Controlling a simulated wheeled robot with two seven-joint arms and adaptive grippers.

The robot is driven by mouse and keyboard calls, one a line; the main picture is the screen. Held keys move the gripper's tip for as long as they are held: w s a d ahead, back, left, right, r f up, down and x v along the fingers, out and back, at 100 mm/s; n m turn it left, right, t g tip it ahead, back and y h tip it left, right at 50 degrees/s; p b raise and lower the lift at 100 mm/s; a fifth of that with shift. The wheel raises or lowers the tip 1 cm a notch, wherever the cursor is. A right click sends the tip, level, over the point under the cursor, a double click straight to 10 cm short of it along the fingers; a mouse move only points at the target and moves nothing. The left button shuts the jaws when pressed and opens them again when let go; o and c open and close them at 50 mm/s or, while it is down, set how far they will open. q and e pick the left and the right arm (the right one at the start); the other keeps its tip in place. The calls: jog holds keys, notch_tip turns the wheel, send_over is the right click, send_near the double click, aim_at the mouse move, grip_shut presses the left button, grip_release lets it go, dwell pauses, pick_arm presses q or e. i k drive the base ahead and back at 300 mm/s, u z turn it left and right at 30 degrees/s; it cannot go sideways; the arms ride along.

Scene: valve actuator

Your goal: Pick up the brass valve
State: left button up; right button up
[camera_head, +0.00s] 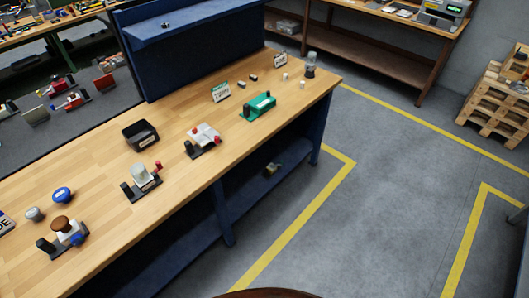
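A small brass-coloured piece (272,170) lies on the blue lower shelf under the workbench, near its right end. It looks like the brass valve, but it is too small to make out its shape. The bench top partly shades it, and a blue bench leg stands to its right. Neither of my grippers shows in the head view.
The wooden workbench (105,185) carries several small fixtures, including a green one (259,106), and a black tray (140,135). A blue leg (224,215) stands before the shelf. The grey floor (375,190) with yellow lines is clear. Pallets (498,100) stand right.

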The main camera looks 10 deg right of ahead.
aim_at(204, 143)
jog(key=u, duration=0.05)
jog(key=k, duration=0.3)
jog(key=z, duration=1.15)
jog(key=i, duration=1.3)
jog(key=u, duration=0.95)
jog(key=i, duration=0.75)
jog(key=u, duration=1.15)
jog(key=i, duration=0.35)
jog(key=u, duration=0.35)
